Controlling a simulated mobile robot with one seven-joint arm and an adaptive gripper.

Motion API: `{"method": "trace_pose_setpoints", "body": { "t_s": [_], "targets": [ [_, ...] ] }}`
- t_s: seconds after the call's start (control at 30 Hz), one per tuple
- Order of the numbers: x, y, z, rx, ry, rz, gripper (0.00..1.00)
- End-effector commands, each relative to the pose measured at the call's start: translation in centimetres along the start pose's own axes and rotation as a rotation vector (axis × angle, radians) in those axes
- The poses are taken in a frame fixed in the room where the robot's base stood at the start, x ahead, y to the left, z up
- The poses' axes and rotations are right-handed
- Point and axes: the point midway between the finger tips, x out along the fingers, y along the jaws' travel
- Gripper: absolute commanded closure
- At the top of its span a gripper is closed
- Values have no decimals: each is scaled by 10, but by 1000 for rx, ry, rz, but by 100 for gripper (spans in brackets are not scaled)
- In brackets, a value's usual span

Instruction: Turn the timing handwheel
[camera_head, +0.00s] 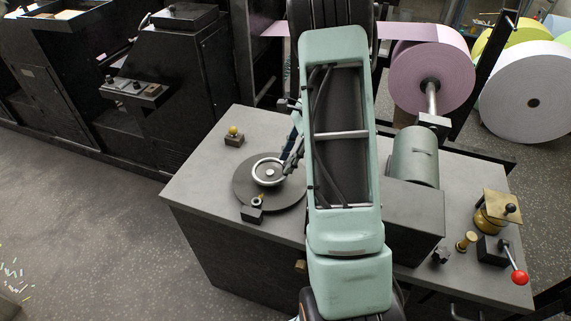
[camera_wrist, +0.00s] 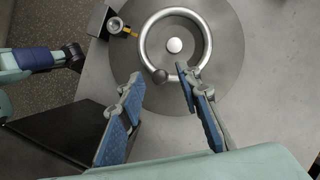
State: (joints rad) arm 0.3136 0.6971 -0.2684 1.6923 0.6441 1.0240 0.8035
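The handwheel (camera_head: 268,173) is a small silver ring with a pale centre hub, set on a round dark grey plate (camera_head: 243,188) on the grey table top. In the wrist view the handwheel (camera_wrist: 174,45) is at the top centre. A dark round knob (camera_wrist: 160,76) sits on its near rim. My gripper (camera_wrist: 158,79) is open, with one blue-padded finger left of the knob and the other to its right. The knob lies between the fingertips in the picture; I cannot tell their height or any contact. In the head view my gripper (camera_head: 292,158) is at the wheel's right side, partly hidden by my arm.
A motor (camera_head: 413,157), a red-knobbed lever (camera_head: 518,277) and a brass pot (camera_head: 494,212) are to the right. Coloured rolls (camera_head: 432,76) stand behind.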

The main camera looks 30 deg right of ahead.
Motion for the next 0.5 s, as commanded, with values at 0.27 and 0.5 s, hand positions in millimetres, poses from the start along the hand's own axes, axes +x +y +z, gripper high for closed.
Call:
{"method": "trace_pose_setpoints", "body": {
  "t_s": [0.27, 0.5],
  "targets": [
    [-61, -1, 0, -1, 1, -4, 68],
    [-91, 0, -1, 0, 1, -1, 68]
  ]
}}
